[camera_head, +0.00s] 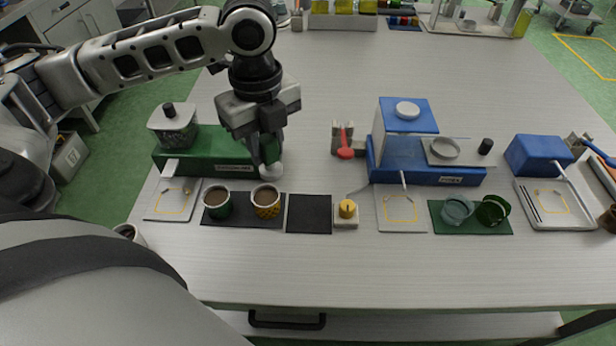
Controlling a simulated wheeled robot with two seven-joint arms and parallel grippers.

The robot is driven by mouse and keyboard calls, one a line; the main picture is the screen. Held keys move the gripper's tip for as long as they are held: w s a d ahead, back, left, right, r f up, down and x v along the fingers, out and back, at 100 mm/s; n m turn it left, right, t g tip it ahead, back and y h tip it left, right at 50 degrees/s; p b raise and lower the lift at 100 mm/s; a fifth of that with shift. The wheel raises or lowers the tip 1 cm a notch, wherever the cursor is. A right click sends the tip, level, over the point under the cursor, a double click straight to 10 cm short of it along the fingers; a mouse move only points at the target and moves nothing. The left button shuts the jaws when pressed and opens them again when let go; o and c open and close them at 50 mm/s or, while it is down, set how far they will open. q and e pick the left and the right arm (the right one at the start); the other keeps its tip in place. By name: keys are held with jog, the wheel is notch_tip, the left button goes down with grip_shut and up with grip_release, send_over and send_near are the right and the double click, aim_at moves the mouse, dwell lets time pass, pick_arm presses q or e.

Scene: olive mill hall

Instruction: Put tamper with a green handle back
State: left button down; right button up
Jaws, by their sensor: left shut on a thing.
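My left gripper (266,150) points down at the front right corner of the green machine (200,160). It is shut on the tamper, whose pale round base (270,171) shows below the fingers. The fingers mostly hide its handle, so its colour is hard to tell. The base is just behind a yellow-patterned cup (267,205) with brown contents. My right gripper is not in view.
An empty dark mat (309,214) lies to the right, then a small stand with a yellow knob (347,209). A red-handled tool (345,152) sits in a holder behind. A blue machine (400,150) and green jars (475,211) stand further right.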

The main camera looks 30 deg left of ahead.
pick_arm(q)
jog(key=m, duration=0.1)
jog(key=a+m, duration=0.1)
jog(key=shift+s+a+f+m, duration=0.1)
jog(key=shift+s+f+m, duration=0.05)
jog(key=shift+s+m, duration=0.2)
jog(key=shift+w+a+m, duration=0.1)
jog(key=shift+m, duration=0.25)
jog(key=w+f, duration=0.3)
jog(key=w, duration=0.1)
jog(key=w+f, duration=0.3)
jog(key=w, duration=0.2)
jog(key=w+f, duration=0.3)
jog(key=w, duration=0.1)
jog(key=shift+w+f, duration=0.35)
notch_tip(320, 180, down, 3)
jog(key=shift+f, duration=0.1)
jog(key=shift+f, duration=0.15)
